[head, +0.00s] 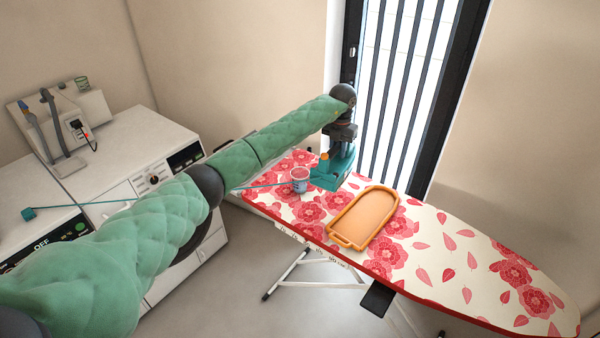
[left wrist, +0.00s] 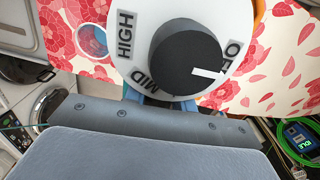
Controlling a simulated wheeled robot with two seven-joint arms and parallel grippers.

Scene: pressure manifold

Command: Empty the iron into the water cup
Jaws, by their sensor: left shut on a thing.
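The teal iron (head: 330,174) is at the far left part of the ironing board, in the grip of my left gripper (head: 341,143). My left gripper comes down on it from above and is shut on it. The iron's dark dial (left wrist: 188,62), with HIGH and MID marks, fills the middle of the left wrist view. The water cup (head: 299,179) stands on the board just left of the iron; its round rim also shows in the left wrist view (left wrist: 92,41). I cannot tell whether iron and cup touch. My right gripper is out of view.
An orange tray-like rest (head: 364,218) lies on the flowered ironing board (head: 470,262), right of the iron. The board's right part is clear. A teal cord (head: 262,185) runs left behind my arm. White appliances (head: 130,150) stand at left, a barred window (head: 410,80) behind.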

